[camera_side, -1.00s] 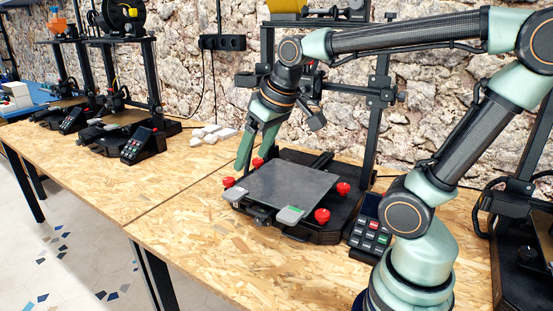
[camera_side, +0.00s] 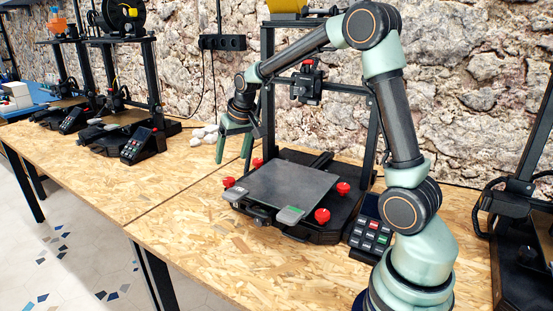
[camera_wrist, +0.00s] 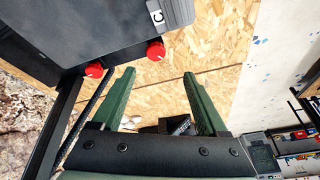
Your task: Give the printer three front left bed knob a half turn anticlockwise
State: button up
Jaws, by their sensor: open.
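The printer (camera_side: 290,180) has a flat grey bed with red knobs at its corners. The front left bed knob (camera_side: 228,182) sits beside a grey clip at the bed's near left corner; in the wrist view it is the red knob (camera_wrist: 155,51) beside the clip marked C. My gripper (camera_side: 232,160) is open and empty, up and left of the bed, with its fingers pointing down. In the wrist view the fingers (camera_wrist: 158,73) stand wide apart, with the knob beyond the tips and nothing between them. I cannot read a printer number.
The back left knob (camera_side: 257,162) is close by, also red in the wrist view (camera_wrist: 94,70). The printer's upright frame (camera_side: 267,90) stands behind. Pale lumps (camera_side: 205,135) lie on the table at the back. The chipboard table (camera_side: 150,195) left of the printer is clear.

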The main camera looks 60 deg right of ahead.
aim_at(228, 179)
jog(key=x, duration=0.9)
jog(key=shift+d, duration=0.3)
grip_shut()
jog(key=shift+n, duration=0.3)
